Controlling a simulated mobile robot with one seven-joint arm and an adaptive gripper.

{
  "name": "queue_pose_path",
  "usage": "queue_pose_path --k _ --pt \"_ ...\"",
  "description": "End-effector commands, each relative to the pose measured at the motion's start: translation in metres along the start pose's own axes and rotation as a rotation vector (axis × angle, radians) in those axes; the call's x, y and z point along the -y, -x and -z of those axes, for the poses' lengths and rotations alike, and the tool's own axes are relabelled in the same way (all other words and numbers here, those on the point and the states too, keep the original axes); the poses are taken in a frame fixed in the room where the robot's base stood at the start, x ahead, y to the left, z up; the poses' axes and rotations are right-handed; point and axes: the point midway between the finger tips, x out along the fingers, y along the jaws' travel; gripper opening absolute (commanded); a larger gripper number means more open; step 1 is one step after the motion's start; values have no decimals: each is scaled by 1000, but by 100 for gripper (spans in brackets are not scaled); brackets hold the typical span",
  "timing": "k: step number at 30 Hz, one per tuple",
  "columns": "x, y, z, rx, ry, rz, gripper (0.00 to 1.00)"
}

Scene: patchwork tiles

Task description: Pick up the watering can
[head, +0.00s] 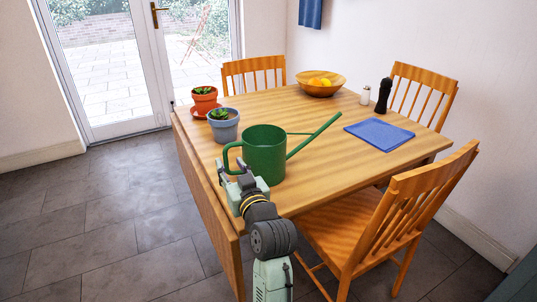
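A green watering can (265,155) stands upright on the wooden table (300,114), near the table's front left part. Its loop handle is on the left and its long spout points up to the right. My gripper (231,169) is at the can's left side, by the lower part of the handle, with its fingers spread apart. I cannot tell whether a finger touches the handle. My arm and wrist hide part of the table's near edge and the area just below the can.
Two potted plants, one in an orange pot (205,100) and one in a blue-grey pot (223,127), stand behind the can. A fruit bowl (321,85), a blue cloth (379,134), a white shaker (365,95) and a black mill (383,95) lie farther off. Chairs (399,206) surround the table.

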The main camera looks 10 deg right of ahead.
Motion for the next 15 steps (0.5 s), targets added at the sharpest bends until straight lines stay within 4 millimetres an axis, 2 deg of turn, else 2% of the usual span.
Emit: queue_pose_path --k 10,15 --pt "0 -44 2 1 0 1 34" --pt "1 -54 1 -1 1 1 34"
